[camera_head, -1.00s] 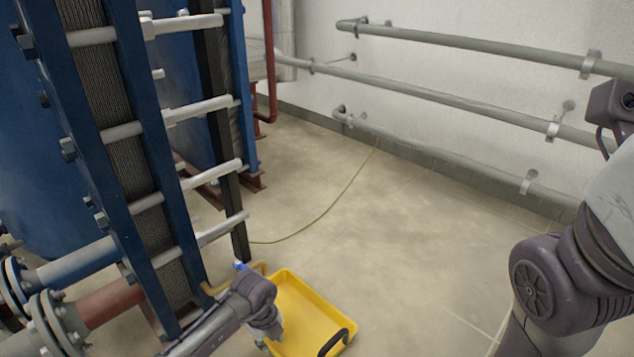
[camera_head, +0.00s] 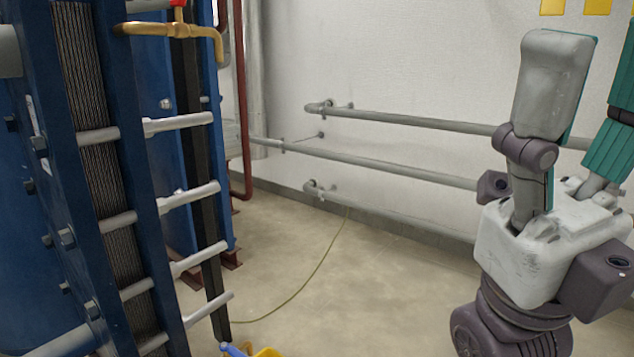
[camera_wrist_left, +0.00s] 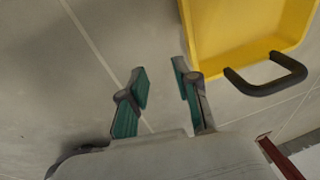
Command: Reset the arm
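My right gripper (camera_head: 590,90) points up at the right of the head view. Its grey and teal fingers stand wide apart with nothing between them; the right finger is partly cut off by the picture's edge. My left gripper (camera_wrist_left: 160,82) shows in the left wrist view, low over the floor. Its two teal fingers are apart and nothing is between them. It is beside a yellow tray (camera_wrist_left: 228,40) with a black handle (camera_wrist_left: 265,86), not touching it as far as I can see. The left gripper is out of the head view.
The blue plate exchanger (camera_head: 129,130) with white tie bolts fills the left. A brass pipe (camera_head: 170,30) with a red handle is at its top. Grey wall pipes (camera_head: 400,121) run along the back.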

